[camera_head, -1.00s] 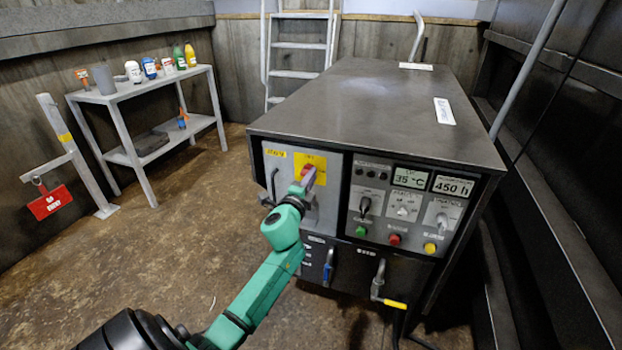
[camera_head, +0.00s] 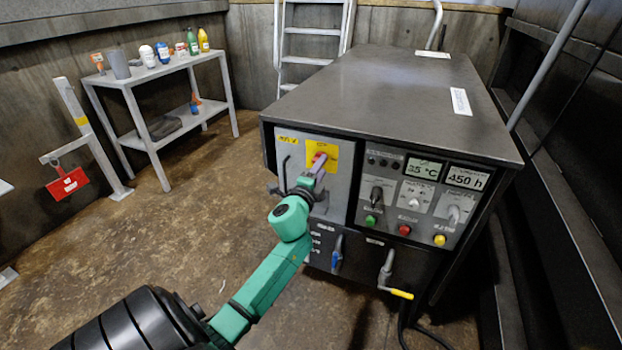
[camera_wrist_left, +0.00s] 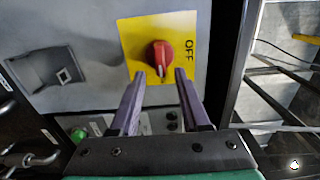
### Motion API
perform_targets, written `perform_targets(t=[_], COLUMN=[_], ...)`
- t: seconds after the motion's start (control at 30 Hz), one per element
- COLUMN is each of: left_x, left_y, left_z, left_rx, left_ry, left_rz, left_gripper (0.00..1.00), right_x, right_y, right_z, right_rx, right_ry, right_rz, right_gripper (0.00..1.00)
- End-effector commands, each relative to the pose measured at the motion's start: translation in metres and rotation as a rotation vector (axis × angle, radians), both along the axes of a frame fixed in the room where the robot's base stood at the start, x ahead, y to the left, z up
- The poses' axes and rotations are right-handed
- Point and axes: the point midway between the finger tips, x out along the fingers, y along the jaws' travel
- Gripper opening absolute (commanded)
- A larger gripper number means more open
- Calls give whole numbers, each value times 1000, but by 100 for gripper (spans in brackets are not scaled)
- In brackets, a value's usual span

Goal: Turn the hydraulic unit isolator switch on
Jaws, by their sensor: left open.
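The isolator switch is a red rotary knob (camera_head: 319,158) on a yellow plate (camera_head: 331,149), on the left panel of the cabinet front. In the left wrist view the red knob (camera_wrist_left: 160,54) sits on the yellow plate (camera_wrist_left: 132,38), its narrow end pointing down in the picture. The word OFF shows on the plate to the right of the knob. My left gripper (camera_head: 312,170) is at the switch. In the left wrist view its open fingers (camera_wrist_left: 161,80) are spread with tips about level with the knob's lower end, one on each side. Contact cannot be told. My right gripper is not in view.
The cabinet (camera_head: 400,95) has displays and several buttons on its right panel. A blue handle (camera_head: 336,256) and a yellow-tipped lever (camera_head: 392,280) stick out below. A grey shelf table (camera_head: 140,82) with bottles stands at the back left. Floor at left is open.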

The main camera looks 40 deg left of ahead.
Motion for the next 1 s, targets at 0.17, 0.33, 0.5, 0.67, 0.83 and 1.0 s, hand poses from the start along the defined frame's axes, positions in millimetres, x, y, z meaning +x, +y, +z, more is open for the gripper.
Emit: perform_targets(t=[0.17, 0.33, 0.5, 0.67, 0.83, 1.0], left_x=[-44, -91, -119, -124, -123, -123], left_y=[-15, -31, -41, -42, -42, -42], left_z=[0, -2, -1, 0, 0, 0], left_rx=[-2, -4, -1, 1, 1, 1], left_ry=[5, 4, 3, 1, 1, 1], left_rz=[1, 1, 2, 2, 1, 1], left_gripper=[46, 46, 46, 46, 46, 46], right_x=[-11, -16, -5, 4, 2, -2], right_y=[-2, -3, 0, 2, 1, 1], right_z=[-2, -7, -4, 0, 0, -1], right_rx=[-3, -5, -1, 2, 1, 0], right_ry=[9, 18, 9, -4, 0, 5], right_rz=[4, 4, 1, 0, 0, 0], right_gripper=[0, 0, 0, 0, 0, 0])
